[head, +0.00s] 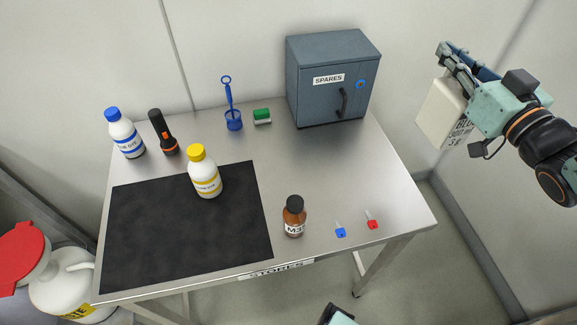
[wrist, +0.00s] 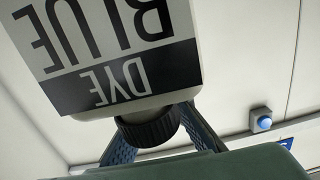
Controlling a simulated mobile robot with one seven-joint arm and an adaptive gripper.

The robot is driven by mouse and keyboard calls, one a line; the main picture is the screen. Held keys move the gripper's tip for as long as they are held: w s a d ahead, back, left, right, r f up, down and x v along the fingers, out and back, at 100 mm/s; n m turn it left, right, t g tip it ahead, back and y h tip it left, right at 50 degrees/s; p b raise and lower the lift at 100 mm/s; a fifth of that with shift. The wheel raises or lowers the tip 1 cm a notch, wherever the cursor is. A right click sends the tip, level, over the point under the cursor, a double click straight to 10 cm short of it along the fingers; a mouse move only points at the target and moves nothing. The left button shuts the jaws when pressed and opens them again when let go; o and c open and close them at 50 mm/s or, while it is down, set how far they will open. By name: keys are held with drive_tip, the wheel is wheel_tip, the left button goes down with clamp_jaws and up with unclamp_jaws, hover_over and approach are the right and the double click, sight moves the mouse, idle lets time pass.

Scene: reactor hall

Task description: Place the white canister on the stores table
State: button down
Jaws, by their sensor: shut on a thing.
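The white canister (head: 443,113) hangs in my gripper (head: 462,66), in the air to the right of the stores table (head: 345,180). In the wrist view the canister (wrist: 120,30) fills the upper left, with an upside-down "BLUE DYE" label. Its black cap (wrist: 148,128) sits between the two fingers of my gripper (wrist: 160,140), which is shut on the canister. The fingers' exact contact is partly hidden. The stores table is a steel top with a "STORES" label on its front edge.
On the table are a black mat (head: 150,235), a yellow-capped bottle (head: 205,175), a blue-capped bottle (head: 125,135), a flashlight (head: 163,132), a blue brush holder (head: 233,120), a green sponge (head: 262,117), a brown bottle (head: 294,218), two keys and a SPARES cabinet (head: 335,85). The right middle is bare.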

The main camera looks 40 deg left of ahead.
drive_tip(key=s+a+f+n+g+y+b, duration=0.3)
drive_tip(key=s+a+f+n+g+b, duration=0.15)
drive_tip(key=s+f+g+b, duration=0.35)
drive_tip(key=w+a+f+t+b, duration=0.2)
drive_tip(key=w+a+f+b, duration=0.7)
drive_tip(key=a+f+b, duration=0.1)
drive_tip(key=shift+f+b, duration=0.45)
drive_tip(key=shift+f, duration=0.25)
drive_tip(key=shift+f, duration=0.15)
drive_tip(key=c, duration=2)
unclamp_jaws()
drive_tip(key=shift+c, duration=0.2)
